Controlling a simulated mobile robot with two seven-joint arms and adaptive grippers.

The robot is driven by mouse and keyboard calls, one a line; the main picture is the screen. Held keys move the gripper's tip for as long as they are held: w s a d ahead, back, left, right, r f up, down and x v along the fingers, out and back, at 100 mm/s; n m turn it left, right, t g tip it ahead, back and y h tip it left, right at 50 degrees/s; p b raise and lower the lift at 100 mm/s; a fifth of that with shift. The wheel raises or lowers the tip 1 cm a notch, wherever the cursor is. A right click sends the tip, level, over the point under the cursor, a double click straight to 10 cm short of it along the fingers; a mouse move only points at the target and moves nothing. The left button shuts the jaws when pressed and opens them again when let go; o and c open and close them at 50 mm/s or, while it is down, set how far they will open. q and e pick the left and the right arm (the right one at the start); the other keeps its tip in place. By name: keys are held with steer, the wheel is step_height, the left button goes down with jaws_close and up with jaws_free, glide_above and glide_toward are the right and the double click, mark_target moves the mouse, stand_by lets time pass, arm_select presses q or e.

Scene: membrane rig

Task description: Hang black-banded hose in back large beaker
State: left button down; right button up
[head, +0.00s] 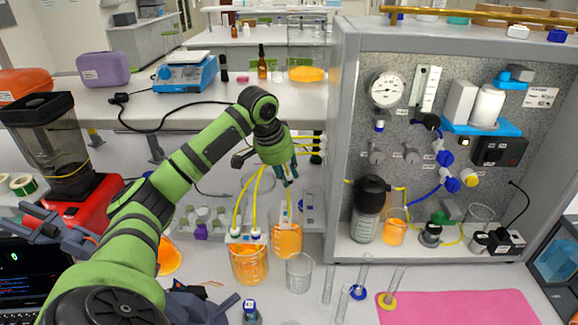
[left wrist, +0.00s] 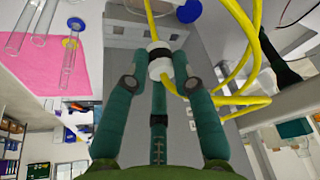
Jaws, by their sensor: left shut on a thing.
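My left gripper (head: 290,180) is above the beakers, beside the left wall of the rig. In the left wrist view its fingers (left wrist: 160,75) are shut on a white fitting (left wrist: 160,58) on a yellow hose (left wrist: 150,20). Yellow hoses (head: 238,208) run down into the front beaker through a white holder (head: 245,237). The right gripper does not show.
An empty beaker (head: 299,275) stands right of the front beaker. Glass cylinders (head: 362,278) stand near a pink mat (head: 460,307). The rig's panel (head: 410,130) bounds the right side. Yellow hose stubs (head: 308,148) stick out of its left wall. A red-based blender (head: 65,150) stands at left.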

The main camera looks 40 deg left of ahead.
arm_select(q)
steer(key=f, duration=0.1)
steer(key=s+f, duration=0.1)
steer(key=shift+s+f, duration=0.1)
steer(key=shift+f, duration=4.7)
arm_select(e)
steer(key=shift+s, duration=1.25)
arm_select(q)
steer(key=shift+f, duration=0.25)
steer(key=c, duration=1)
jaws_free()
